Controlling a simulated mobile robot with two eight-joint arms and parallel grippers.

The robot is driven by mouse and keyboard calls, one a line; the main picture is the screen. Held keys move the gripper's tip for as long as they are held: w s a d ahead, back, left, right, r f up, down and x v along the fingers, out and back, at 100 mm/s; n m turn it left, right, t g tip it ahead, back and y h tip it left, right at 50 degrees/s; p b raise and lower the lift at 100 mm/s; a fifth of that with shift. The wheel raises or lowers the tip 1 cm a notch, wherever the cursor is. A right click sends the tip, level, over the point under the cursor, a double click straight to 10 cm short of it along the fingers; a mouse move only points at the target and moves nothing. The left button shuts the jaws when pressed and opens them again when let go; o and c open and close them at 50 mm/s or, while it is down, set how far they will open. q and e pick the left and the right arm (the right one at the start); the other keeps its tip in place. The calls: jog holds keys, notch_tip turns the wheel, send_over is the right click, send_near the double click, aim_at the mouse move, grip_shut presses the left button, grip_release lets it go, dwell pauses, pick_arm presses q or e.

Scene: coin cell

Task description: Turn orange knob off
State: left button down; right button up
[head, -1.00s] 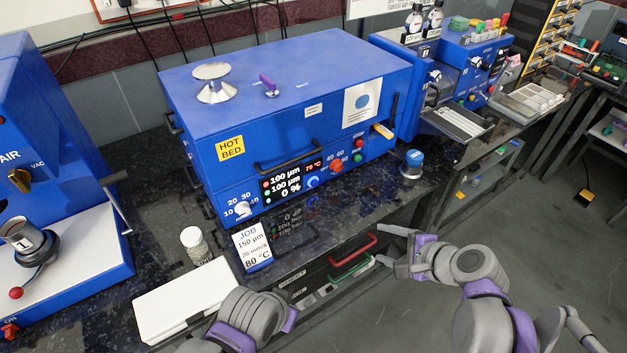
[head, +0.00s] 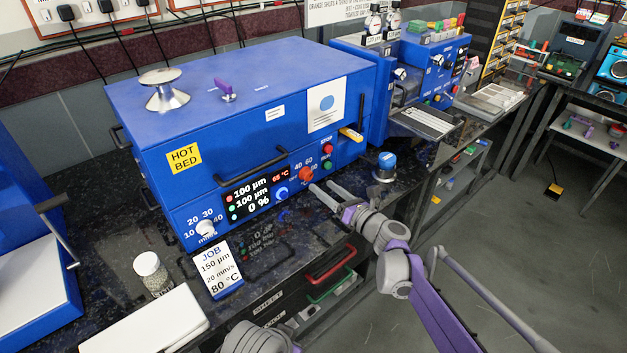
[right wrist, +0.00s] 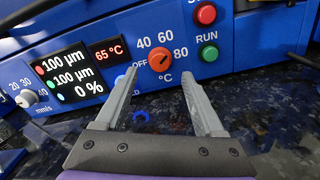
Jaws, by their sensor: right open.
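The orange knob (head: 306,174) sits on the front panel of the blue hot bed machine (head: 250,113). In the right wrist view the orange knob (right wrist: 160,59) has a dial marked OFF, 40, 60, 80 and °C, and a red readout beside it shows 65 °C. My right gripper (head: 322,189) is open and empty, just in front of the panel. In the right wrist view its fingers (right wrist: 160,85) point at the panel on either side of and below the knob, without visible contact. Only part of my left arm shows at the bottom; its gripper is out of view.
Red and green RUN buttons (right wrist: 206,54) sit right of the knob. A blue-topped round object (head: 386,165) stands on the dark bench right of my gripper. A JOB card (head: 217,270) and a jar (head: 150,272) stand at the front left.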

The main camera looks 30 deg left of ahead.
aim_at(310, 176)
jog(key=x, duration=0.5)
jog(key=shift+w+a, duration=0.15)
jog(key=shift+a, duration=0.15)
grip_shut()
